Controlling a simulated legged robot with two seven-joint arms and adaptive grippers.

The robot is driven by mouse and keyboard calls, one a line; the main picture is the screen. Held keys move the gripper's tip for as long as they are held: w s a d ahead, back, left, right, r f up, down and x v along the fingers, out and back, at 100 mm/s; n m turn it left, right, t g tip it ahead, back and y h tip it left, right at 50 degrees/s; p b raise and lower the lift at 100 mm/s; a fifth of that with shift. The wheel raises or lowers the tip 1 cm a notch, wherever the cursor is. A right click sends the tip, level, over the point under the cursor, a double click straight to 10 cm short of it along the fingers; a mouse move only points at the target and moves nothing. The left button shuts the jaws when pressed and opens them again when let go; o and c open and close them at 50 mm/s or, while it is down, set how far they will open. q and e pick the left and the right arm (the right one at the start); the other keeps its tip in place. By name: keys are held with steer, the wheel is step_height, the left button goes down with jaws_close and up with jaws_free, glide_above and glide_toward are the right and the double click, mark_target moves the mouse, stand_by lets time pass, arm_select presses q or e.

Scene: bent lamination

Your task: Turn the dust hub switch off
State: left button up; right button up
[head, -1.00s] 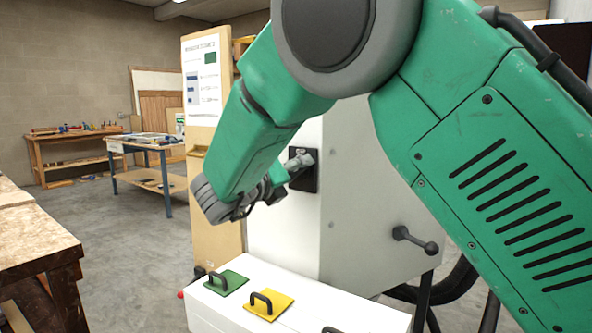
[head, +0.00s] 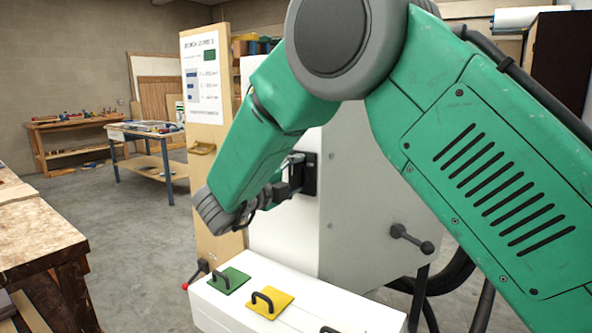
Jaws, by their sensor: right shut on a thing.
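The dust hub switch is a black plate (head: 311,174) with a grey metal lever part (head: 294,158) on the white cabinet (head: 365,205). My right gripper (head: 290,182) is at the plate's left side, shut on the switch lever. My green forearm and wrist cover part of this contact, so the lever's exact angle is hard to tell. My left gripper is out of view.
Below the switch stands a white box (head: 340,303) with a green pad (head: 231,281) and a yellow pad (head: 270,302), each with a black handle. A black crank knob (head: 412,239) sticks out of the cabinet. A wooden bench (head: 35,235) is at left.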

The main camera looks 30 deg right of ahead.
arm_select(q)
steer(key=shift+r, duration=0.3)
arm_select(e)
steer(key=shift+a+f+n, duration=0.3)
steer(key=shift+f+n, duration=0.1)
steer(key=shift+n, duration=0.1)
steer(key=o, duration=1.1)
steer(key=shift+o, duration=0.4)
steer(key=shift+w+a+r, duration=0.15)
steer(key=shift+w+a, duration=0.05)
steer(key=shift+a, duration=0.1)
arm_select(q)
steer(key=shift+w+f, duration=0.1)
arm_select(e)
steer(key=v, duration=1.1)
steer(key=shift+s+a, duration=0.15)
steer(key=shift+a, duration=0.15)
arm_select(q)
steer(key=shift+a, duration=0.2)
arm_select(e)
steer(key=shift+a+f, duration=0.1)
steer(key=shift+f, duration=0.15)
